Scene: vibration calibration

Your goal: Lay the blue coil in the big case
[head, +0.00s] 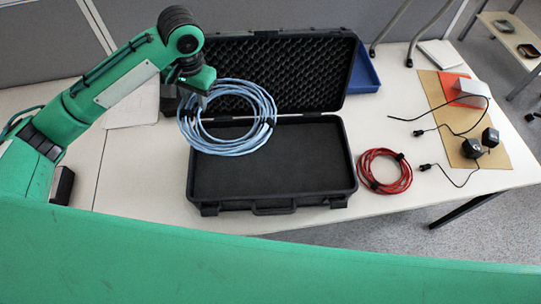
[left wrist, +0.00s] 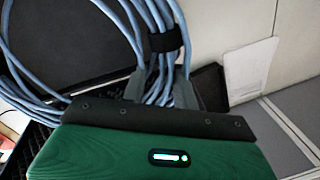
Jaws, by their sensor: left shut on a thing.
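The blue coil (head: 228,148) is a ring of light blue cable with dark ties, hanging in the head view over the left part of the big case. The big case (head: 195,188) is black and open, its foam-lined lid (head: 310,75) raised at the back and its dark bottom empty. My left gripper (head: 203,97) is shut on the upper left of the coil. In the left wrist view the fingers (left wrist: 158,92) pinch the cable bundle (left wrist: 155,70) beside a black tie. The coil's lower part overlaps the case's rear left edge; its exact height is unclear. My right gripper is not in view.
A red coil (head: 363,172) lies right of the case. Further right are small black devices (head: 490,137) with leads on a tan board (head: 512,150), and an orange and white block (head: 470,92). A blue tray (head: 362,75) sits behind the lid. A small black box (head: 63,184) is at left.

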